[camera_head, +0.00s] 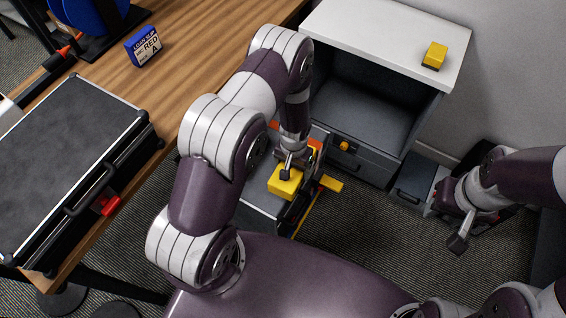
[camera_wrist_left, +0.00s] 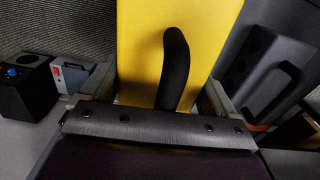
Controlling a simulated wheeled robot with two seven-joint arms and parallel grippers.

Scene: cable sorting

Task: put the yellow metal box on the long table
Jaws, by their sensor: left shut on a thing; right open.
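The yellow metal box (camera_head: 284,184) is below my left wrist in the head view, beside the grey cabinet. In the left wrist view the yellow box (camera_wrist_left: 137,45) shows a flat yellow face and a curved black handle (camera_wrist_left: 175,65). My left gripper (camera_head: 291,172) is shut on the box, and its two fingers stand on either side of it in the wrist view. I cannot tell whether the box touches what is under it. The long table (camera_head: 205,58) is wooden, on the left. My right gripper (camera_head: 452,217) is open and empty, low at the right.
A large black case (camera_head: 65,140) with a red latch covers the table's near part. A blue loan-slip block (camera_head: 143,46) and a blue reel stand further back. A grey cabinet (camera_head: 385,28) carries a small yellow block (camera_head: 435,54). Bare wood lies between the case and cabinet.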

